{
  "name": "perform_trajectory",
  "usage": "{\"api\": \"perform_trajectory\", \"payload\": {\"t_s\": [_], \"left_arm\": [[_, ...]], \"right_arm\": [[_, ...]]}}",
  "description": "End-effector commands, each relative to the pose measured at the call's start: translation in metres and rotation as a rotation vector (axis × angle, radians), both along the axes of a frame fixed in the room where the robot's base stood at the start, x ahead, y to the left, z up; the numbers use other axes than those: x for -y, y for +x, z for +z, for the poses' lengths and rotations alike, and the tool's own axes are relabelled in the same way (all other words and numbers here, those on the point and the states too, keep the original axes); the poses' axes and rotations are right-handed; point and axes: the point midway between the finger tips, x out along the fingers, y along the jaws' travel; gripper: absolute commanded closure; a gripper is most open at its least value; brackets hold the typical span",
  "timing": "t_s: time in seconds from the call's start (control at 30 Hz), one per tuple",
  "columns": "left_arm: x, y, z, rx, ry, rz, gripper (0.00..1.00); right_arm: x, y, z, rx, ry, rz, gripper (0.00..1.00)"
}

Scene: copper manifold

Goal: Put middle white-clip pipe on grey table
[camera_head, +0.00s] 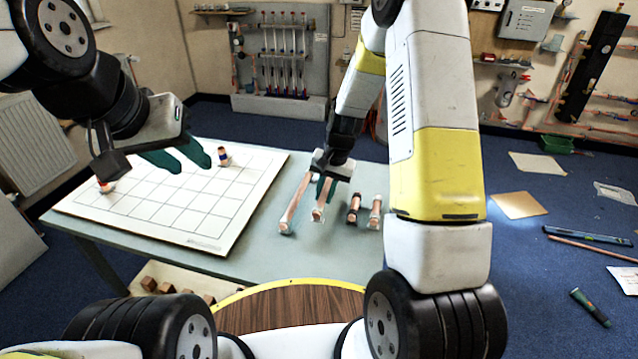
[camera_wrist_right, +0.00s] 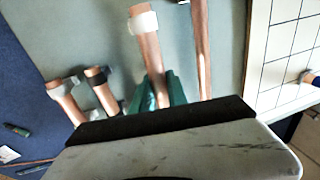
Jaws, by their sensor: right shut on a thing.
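My right gripper (camera_head: 325,187) is shut on a copper pipe with a white clip (camera_head: 317,212), the middle-length one of the group, at or just above the grey table (camera_head: 270,258). In the right wrist view the green fingers (camera_wrist_right: 158,92) close around this pipe, with its white clip (camera_wrist_right: 143,22) beyond them. I cannot tell whether it touches the table. My left gripper (camera_head: 184,157) is open and empty above the white grid board (camera_head: 200,205).
A longer copper pipe (camera_head: 295,203) lies just left of the held one. A short black-clip pipe (camera_head: 353,209) and a short white-clip pipe (camera_head: 375,212) are to its right. Small clipped pieces (camera_head: 223,157) stand on the board. The table's front strip is clear.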

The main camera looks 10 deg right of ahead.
Motion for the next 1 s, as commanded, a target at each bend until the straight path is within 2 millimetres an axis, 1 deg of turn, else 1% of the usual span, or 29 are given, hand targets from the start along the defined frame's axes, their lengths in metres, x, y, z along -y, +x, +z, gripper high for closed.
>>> {"api": "perform_trajectory", "payload": {"t_s": [0.17,0.4,0.77,0.8,0.9,1.0], "left_arm": [[0.000,0.000,0.000,0.000,0.000,0.000,0.64],[0.000,0.000,0.000,0.000,0.000,0.000,0.64],[0.000,0.000,0.000,0.000,0.000,0.000,0.64],[0.000,0.000,0.000,0.000,0.000,0.000,0.64],[0.000,0.000,0.000,0.000,0.000,0.000,0.64],[0.000,0.000,0.000,0.000,0.000,0.000,0.64]], "right_arm": [[0.005,0.011,-0.001,0.000,0.000,0.000,1.00],[0.006,0.011,-0.035,-0.003,0.000,0.000,1.00],[0.005,0.011,-0.039,-0.001,0.000,0.000,1.00],[0.005,0.012,-0.040,0.000,0.000,0.001,0.77],[0.005,0.011,-0.039,0.000,0.000,0.001,0.59],[0.005,0.011,-0.039,-0.001,0.000,0.000,0.59]]}}
